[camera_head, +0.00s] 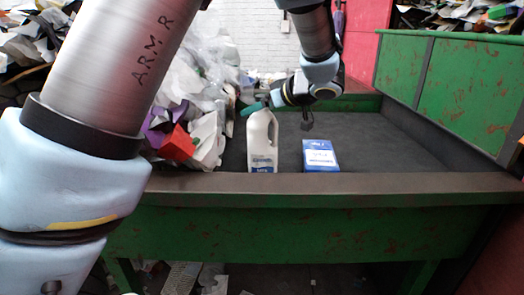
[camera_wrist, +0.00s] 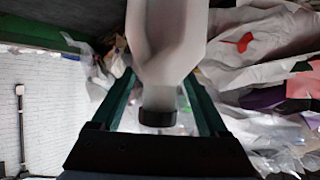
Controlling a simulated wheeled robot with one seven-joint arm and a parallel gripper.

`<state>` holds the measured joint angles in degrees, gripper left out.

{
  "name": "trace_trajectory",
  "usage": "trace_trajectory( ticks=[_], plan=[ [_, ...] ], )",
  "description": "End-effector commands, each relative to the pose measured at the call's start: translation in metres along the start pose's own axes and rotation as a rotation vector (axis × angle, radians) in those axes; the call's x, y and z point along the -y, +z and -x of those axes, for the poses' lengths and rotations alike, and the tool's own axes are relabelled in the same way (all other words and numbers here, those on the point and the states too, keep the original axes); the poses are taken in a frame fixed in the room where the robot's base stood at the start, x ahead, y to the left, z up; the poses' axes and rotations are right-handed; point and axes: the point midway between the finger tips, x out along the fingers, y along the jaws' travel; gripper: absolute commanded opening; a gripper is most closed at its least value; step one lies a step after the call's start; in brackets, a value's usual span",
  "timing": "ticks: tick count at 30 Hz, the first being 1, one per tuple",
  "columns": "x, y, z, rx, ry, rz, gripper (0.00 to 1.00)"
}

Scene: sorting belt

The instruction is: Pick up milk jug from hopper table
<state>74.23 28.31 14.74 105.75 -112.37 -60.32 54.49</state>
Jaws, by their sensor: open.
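The white milk jug (camera_head: 262,145) stands upright on the hopper table (camera_head: 360,150), near its front rim, with a blue label low on its front. My gripper (camera_head: 257,106) is at the jug's top, reaching in from the upper right. In the wrist view the jug (camera_wrist: 167,38) shows with its neck and dark cap between the two green fingers of my gripper (camera_wrist: 160,76). The fingers are open, one on each side of the neck. I cannot tell whether either touches it. The cap is hidden behind the gripper in the head view.
A blue and white box (camera_head: 320,156) stands right of the jug. A heap of paper and plastic waste (camera_head: 203,130) lies close on the left. A raised front rim (camera_head: 400,184) and green side wall (camera_head: 450,85) bound the table. Its right part is clear.

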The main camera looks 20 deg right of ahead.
Motion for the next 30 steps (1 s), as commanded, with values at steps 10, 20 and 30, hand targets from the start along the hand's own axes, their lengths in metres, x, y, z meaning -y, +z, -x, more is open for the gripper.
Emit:
trace_trajectory(
  ticks=[10,20,30],
  plan=[
    [0.0002,0.0001,-0.0135,0.001,0.0,0.001,0.77],
    [0.0002,0.0001,-0.0132,0.0,0.0,0.0,0.43],
    [0.0002,0.0006,-0.0132,0.001,0.0,0.0,0.05]
  ],
)
